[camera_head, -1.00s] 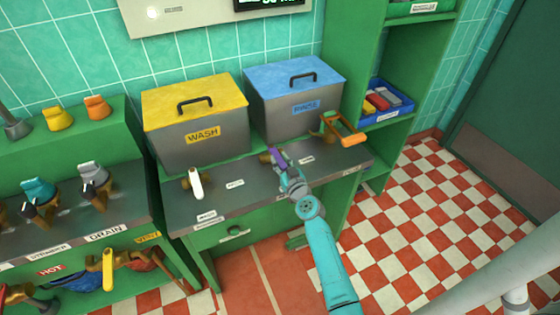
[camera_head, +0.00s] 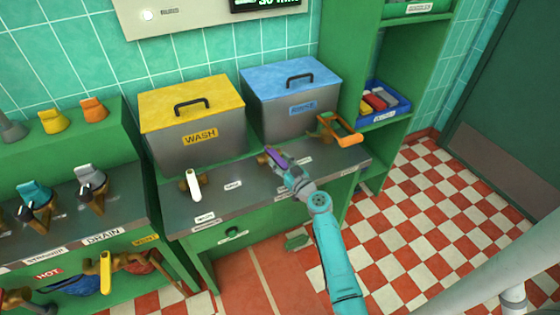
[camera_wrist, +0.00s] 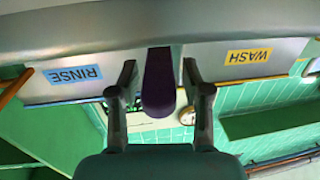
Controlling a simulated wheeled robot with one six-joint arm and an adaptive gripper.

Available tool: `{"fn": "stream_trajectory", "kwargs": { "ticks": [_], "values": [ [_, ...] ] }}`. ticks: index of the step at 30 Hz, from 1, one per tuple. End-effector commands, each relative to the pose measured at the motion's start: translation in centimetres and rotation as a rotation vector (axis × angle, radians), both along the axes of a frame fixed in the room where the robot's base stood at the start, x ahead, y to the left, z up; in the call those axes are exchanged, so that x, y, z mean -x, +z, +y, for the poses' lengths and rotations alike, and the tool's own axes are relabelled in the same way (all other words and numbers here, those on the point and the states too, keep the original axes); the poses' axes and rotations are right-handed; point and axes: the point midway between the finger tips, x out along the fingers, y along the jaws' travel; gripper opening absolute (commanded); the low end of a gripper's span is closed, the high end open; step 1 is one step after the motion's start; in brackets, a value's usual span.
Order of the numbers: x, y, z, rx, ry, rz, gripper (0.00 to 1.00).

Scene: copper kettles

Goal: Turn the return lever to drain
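A purple lever (camera_head: 277,158) on a brass fitting sits at the front of the steel counter (camera_head: 215,205), below the blue-lidded rinse tank (camera_head: 293,100). I cannot read the small labels beside it, so I cannot tell its marked positions. My gripper (camera_head: 288,173) is at the lever's near end. In the wrist view the purple lever (camera_wrist: 158,85) lies between the two fingers of my gripper (camera_wrist: 163,80). The fingers are apart, with a gap on each side of the lever. The lever's brass base is hidden in the wrist view.
A white lever (camera_head: 194,184) stands left, below the yellow-lidded wash tank (camera_head: 195,125). An orange-handled tap (camera_head: 340,131) is close on the right. Green shelves (camera_head: 383,60) with a blue bin (camera_head: 389,117) stand beyond it. The chequered floor (camera_head: 430,215) at right is clear.

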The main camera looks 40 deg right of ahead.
Motion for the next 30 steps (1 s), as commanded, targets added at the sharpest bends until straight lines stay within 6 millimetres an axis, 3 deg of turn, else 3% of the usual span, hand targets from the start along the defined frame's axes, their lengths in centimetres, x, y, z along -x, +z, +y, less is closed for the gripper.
{"fn": "stream_trajectory", "kwargs": {
  "ticks": [8,13,30],
  "values": [
    [0.0,0.1,0.0,0.0,-0.001,-0.002,0.54],
    [1.0,0.0,0.1,0.0,-0.001,0.0,0.54],
    [10.6,0.0,1.5,0.0,-0.002,0.0,0.54]
  ]
}}
